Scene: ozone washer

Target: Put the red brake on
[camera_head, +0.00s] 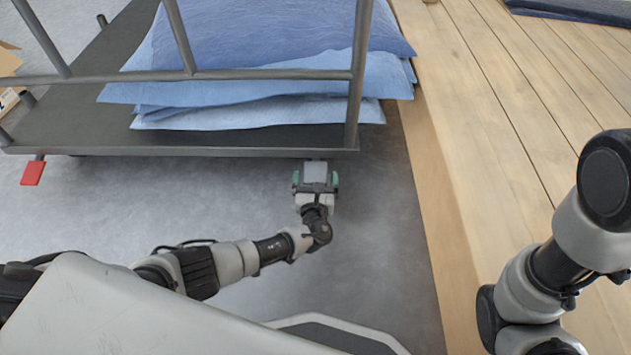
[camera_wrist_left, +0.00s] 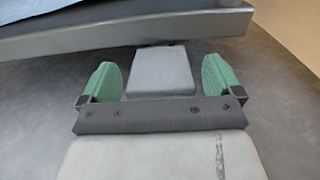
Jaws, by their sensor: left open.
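The red brake (camera_head: 33,172) is a small flat pedal hanging below the front edge of the cart at its left end. My left gripper (camera_head: 315,181) is at the cart's right front corner, far to the right of the red brake. It is open, with its green fingertips on either side of a grey pedal-like block (camera_head: 316,171). The left wrist view shows this grey block (camera_wrist_left: 160,72) between the spread fingers (camera_wrist_left: 160,80), just below the cart edge. The red brake is not in the left wrist view.
The grey cart (camera_head: 75,120) has metal rails and carries stacked blue bags (camera_head: 260,100). A wooden platform (camera_head: 500,120) stands along the right side. The grey floor (camera_head: 110,205) in front of the cart is clear between the red brake and my left gripper.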

